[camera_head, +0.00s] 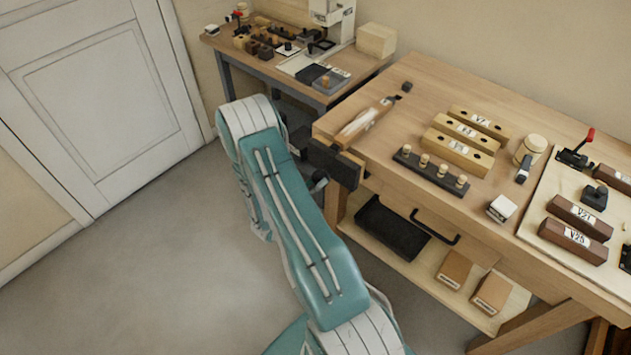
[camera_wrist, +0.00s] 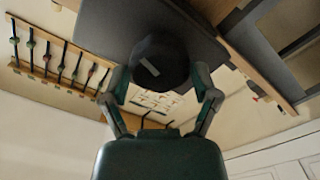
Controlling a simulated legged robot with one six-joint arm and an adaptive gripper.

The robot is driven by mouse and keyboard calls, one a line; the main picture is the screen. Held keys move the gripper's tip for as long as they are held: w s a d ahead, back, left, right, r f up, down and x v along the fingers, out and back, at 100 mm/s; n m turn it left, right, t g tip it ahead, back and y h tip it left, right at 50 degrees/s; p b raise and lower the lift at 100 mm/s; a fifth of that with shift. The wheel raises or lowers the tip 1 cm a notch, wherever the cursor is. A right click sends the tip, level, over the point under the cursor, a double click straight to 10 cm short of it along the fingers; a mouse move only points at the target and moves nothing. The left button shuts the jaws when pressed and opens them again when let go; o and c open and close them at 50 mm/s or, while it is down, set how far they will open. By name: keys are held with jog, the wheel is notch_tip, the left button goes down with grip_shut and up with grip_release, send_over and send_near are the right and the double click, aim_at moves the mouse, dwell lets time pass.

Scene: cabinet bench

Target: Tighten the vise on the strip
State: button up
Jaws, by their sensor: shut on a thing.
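The vise (camera_head: 333,165) is a dark block on the left end of the wooden workbench. Its dark jaw plate (camera_wrist: 120,22) fills the upper middle of the wrist view. A round black vise knob (camera_wrist: 160,62) with a pale mark stands out from that plate. My gripper (camera_wrist: 162,82) has one finger on each side of the knob and is shut on it. In the head view my gripper is mostly hidden behind my arm, beside the vise. A pale wooden piece (camera_head: 350,156) shows at the vise's top edge; I cannot tell whether it is the strip.
A long wooden tool (camera_head: 365,122) lies on the bench behind the vise. Labelled wooden blocks (camera_head: 466,145) and a dark peg holder (camera_head: 430,172) stand to its right. A black tray (camera_head: 392,228) is on the lower shelf. The floor left of my arm is clear.

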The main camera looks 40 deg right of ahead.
jog(key=shift+f+m, duration=0.1)
jog(key=shift+m, duration=0.7)
jog(key=m, duration=0.4)
jog(key=o, duration=0.9)
jog(key=shift+w+d, duration=0.1)
